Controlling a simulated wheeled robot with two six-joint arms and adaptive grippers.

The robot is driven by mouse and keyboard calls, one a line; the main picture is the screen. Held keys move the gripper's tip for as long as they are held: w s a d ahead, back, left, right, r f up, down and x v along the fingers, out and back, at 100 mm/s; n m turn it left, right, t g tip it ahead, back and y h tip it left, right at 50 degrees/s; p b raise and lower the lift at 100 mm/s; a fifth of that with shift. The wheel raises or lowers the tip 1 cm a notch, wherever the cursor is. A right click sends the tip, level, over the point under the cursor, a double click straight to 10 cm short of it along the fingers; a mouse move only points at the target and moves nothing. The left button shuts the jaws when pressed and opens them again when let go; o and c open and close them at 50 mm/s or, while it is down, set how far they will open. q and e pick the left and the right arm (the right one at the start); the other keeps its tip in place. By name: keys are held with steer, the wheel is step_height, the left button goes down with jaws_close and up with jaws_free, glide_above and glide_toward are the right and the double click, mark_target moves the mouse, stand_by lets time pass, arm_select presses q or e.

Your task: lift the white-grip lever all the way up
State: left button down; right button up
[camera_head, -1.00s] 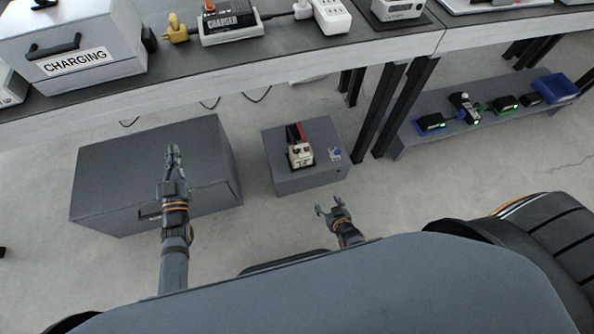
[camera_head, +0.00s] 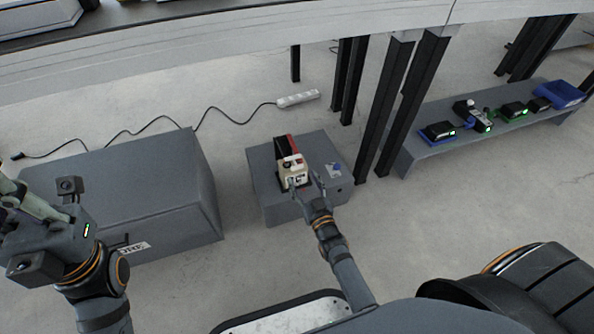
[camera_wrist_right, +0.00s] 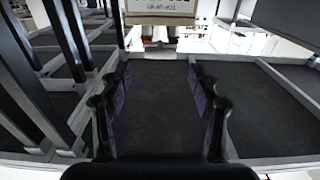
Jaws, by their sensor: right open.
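A small device (camera_head: 291,168) with a cream front and red and black parts stands on a low grey cabinet (camera_head: 270,205) in the head view. Its white-grip lever is too small to make out clearly. My right gripper (camera_head: 305,183) is open at the device's near right side, apparently empty. In the right wrist view its two fingers (camera_wrist_right: 160,95) are spread apart, and a cream panel with lettering (camera_wrist_right: 160,8) shows beyond them at the top. My left gripper (camera_head: 30,205) is at the left edge, over the larger grey box, and partly cut off.
A large grey box (camera_head: 180,175) stands left of the cabinet. A white power strip (camera_head: 297,99) and black cable lie on the floor behind. Dark table legs (camera_head: 405,110) rise close to the right. A low shelf (camera_head: 420,155) with several small devices stands farther right.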

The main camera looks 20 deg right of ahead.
mark_target(298, 168)
steer(key=w+b, duration=0.2)
steer(key=w, duration=0.4)
steer(key=shift+w+a+f, duration=0.1)
steer(key=shift+w, duration=0.1)
jaws_close()
